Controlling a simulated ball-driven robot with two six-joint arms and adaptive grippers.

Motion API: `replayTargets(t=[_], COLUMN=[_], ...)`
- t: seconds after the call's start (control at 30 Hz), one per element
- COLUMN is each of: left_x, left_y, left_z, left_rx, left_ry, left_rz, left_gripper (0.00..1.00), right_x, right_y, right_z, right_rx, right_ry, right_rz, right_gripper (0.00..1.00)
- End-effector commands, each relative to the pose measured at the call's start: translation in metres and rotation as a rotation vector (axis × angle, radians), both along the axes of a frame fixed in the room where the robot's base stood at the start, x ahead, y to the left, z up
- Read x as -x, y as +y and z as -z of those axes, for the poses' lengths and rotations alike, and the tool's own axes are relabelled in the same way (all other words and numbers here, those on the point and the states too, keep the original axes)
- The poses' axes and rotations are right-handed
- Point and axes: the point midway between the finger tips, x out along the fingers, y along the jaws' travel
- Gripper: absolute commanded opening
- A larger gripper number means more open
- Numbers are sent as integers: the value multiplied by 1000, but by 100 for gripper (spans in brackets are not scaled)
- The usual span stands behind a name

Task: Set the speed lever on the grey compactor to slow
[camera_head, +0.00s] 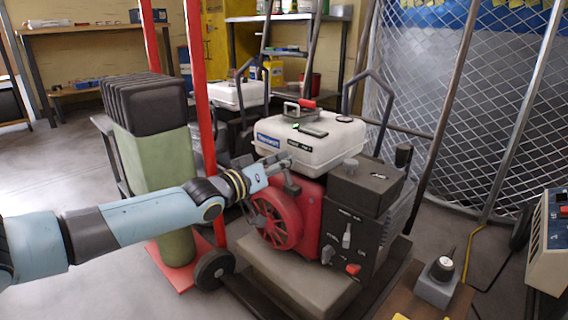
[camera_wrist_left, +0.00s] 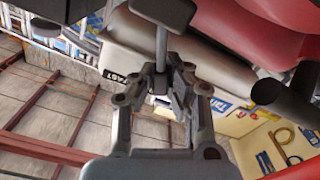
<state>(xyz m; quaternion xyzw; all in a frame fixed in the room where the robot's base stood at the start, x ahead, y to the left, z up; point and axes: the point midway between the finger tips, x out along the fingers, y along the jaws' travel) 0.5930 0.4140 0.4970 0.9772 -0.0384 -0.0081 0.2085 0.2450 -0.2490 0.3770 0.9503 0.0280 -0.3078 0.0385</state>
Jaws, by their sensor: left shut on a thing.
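The compactor (camera_head: 310,283) stands at the centre of the head view, with a grey base, a white tank (camera_head: 322,145), a red fan housing and a dark control panel. My left gripper (camera_head: 283,163) reaches in from the left to the tank's lower front edge. In the left wrist view my left gripper (camera_wrist_left: 160,82) is shut on the grey speed lever (camera_wrist_left: 161,45). A SLOW label cannot be made out. My right gripper is not in view.
A green and black bag on a red hand truck (camera_head: 205,130) stands left of the compactor, behind my left arm. A mesh fence (camera_head: 440,90) is behind at the right. A small grey block with a black knob (camera_head: 437,288) sits at the front right.

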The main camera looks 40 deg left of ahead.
Motion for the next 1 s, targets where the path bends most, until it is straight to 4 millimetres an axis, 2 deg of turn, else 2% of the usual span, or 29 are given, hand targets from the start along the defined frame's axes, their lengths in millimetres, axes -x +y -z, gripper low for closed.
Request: replayTargets(t=[0.2, 0.23, 0.43, 0.77, 0.87, 1.0], left_x=[0, 0, 0, 3, 12, 34], left_y=[0, 0, 0, 0, 1, 3], left_z=[1, 1, 0, 0, 1, 2], left_rx=[0, -1, -1, 0, -1, -1], left_ry=[1, 1, 1, 1, 4, 5], left_rz=[-1, -1, -1, 0, 2, 2], left_gripper=[0, 12, 37, 37, 37, 37], right_x=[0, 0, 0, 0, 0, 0], right_y=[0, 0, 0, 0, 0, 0], right_z=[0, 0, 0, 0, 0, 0], right_rx=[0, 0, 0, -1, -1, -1], right_ry=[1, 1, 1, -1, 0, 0], right_rz=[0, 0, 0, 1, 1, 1], right_gripper=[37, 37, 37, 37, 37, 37])
